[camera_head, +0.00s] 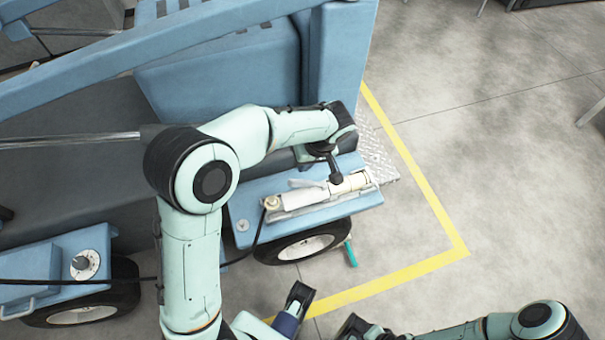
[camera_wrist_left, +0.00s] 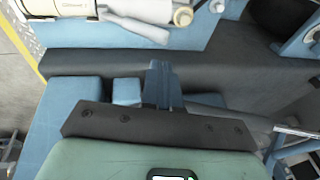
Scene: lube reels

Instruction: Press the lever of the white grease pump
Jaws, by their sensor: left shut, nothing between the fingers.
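The white grease pump (camera_head: 352,183) lies along a blue platform (camera_head: 243,205) of the blue machine. Its white lever (camera_head: 305,184) runs along the pump's upper side. In the left wrist view the pump (camera_wrist_left: 60,7) is at the top left edge, partly cut off, with the lever (camera_wrist_left: 135,27) slanting below it. My left gripper (camera_head: 336,178) is shut and empty, pointing down over the pump near the lever's right end. In the wrist view its closed fingertips (camera_wrist_left: 158,66) show apart from the lever. Contact cannot be told from the head view.
Blue machine beams (camera_head: 150,50) rise behind and left of my left arm. A black hose (camera_head: 257,232) runs from the pump's left end. A wheel (camera_head: 305,246) sits below the platform. Open concrete floor with a yellow line (camera_head: 432,205) lies to the right.

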